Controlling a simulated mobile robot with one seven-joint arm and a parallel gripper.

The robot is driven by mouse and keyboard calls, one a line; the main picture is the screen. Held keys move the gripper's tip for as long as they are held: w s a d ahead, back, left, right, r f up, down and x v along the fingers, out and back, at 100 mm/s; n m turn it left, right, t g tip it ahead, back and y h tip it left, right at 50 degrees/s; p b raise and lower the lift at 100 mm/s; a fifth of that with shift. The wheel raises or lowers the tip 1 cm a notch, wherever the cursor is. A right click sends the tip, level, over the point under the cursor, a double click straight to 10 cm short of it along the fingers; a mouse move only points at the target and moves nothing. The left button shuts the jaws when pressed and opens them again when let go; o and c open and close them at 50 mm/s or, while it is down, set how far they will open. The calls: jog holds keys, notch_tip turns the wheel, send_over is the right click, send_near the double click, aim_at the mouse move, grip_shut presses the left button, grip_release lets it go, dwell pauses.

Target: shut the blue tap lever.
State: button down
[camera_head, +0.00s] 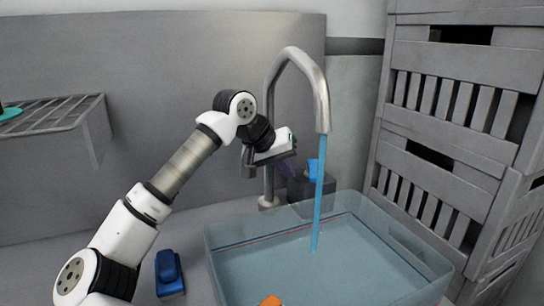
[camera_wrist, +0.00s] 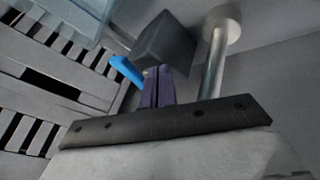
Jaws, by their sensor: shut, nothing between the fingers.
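The blue tap lever (camera_head: 313,168) stands up from a dark valve box (camera_head: 318,195) beside the tap post. In the wrist view the lever (camera_wrist: 126,70) sticks out to the left of the box (camera_wrist: 168,44). The curved metal tap (camera_head: 320,95) pours a blue stream (camera_head: 317,205) into a clear tub (camera_head: 228,265). My gripper (camera_head: 290,168) is just left of the lever in the head view, its purple fingers shut and empty. In the wrist view the fingertips (camera_wrist: 160,74) appear close to the box, right of the lever; contact cannot be told.
The tap post (camera_wrist: 214,65) stands close to my gripper. Stacked grey slatted crates (camera_head: 450,120) rise on the right. A blue object (camera_head: 169,273) lies left of the tub, and an orange one (camera_head: 270,300) shows at the bottom edge. A wire rack (camera_head: 50,115) is at far left.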

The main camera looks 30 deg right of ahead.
aim_at(318, 175)
jog(key=shift+s+d+r, duration=0.1)
jog(key=shift+s+d, duration=0.3)
jog(key=shift+d, duration=0.25)
jog(key=shift+s+d, duration=0.35)
jog(key=shift+d, duration=0.25)
jog(key=shift+s+d+n+t, duration=0.15)
jog(key=shift+s+n+t, duration=0.15)
jog(key=shift+n, duration=0.1)
jog(key=shift+s+d+n, duration=0.3)
jog(key=shift+s+d, duration=0.8)
jog(key=shift+d, duration=0.1)
jog(key=shift+s+d+p, duration=0.15)
jog(key=shift+s+d, duration=0.05)
jog(key=shift+d, duration=0.5)
jog(key=shift+s+d+p, duration=0.2)
jog(key=shift+s+d, duration=0.05)
jog(key=shift+d, duration=0.45)
jog(key=shift+s+d+p, duration=0.15)
jog(key=shift+s+d, duration=0.05)
jog(key=shift+d, duration=0.5)
jog(key=shift+d+r, duration=0.1)
